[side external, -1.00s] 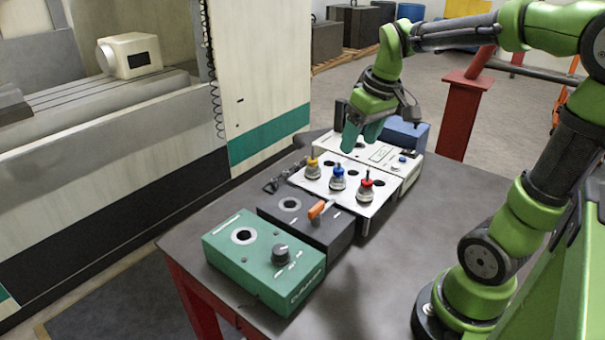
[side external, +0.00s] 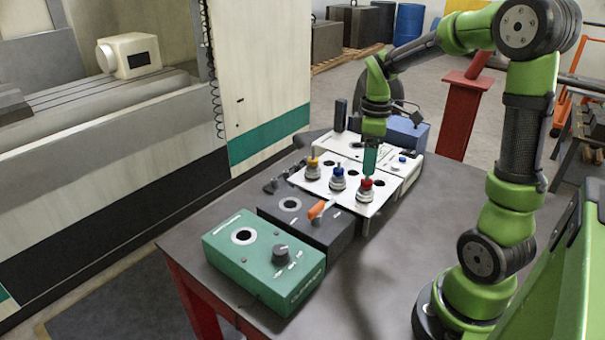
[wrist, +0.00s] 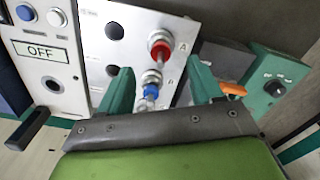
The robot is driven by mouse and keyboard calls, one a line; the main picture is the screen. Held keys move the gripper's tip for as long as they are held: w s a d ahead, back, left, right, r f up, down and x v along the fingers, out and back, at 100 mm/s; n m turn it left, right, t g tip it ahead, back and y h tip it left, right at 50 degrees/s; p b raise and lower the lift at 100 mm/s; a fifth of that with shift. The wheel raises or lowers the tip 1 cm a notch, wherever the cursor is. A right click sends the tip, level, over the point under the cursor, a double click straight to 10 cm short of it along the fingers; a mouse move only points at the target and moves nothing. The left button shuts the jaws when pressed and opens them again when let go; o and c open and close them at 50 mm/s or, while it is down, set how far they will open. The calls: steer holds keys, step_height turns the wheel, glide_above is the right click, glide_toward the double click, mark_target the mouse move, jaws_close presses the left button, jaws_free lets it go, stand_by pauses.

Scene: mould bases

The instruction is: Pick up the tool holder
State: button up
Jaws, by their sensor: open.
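Three tool holders stand upright in a white rack plate (side external: 352,202): one with a yellow top (side external: 313,170), one with a blue top (side external: 338,178) and one with a red top (side external: 366,190). My gripper (side external: 370,163) points down with its green fingertips just above and behind the red-topped holder in the side view. In the wrist view my gripper (wrist: 163,82) has its fingers apart. The red-topped holder (wrist: 160,52) and the blue-topped holder (wrist: 151,92) show in the gap between them. The yellow-topped holder is not clear there.
A dark box with an orange lever (side external: 317,210) and a green box with a knob (side external: 262,258) stand in front of the rack. A white box (side external: 404,166) and a blue box (side external: 407,132) stand behind. The table's right side is clear (side external: 440,205).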

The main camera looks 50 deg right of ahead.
mark_target(367, 180)
step_height(367, 180, down, 7)
steer(key=shift+f, duration=0.15)
stand_by(0.4)
steer(key=shift+c, duration=0.5)
jaws_close()
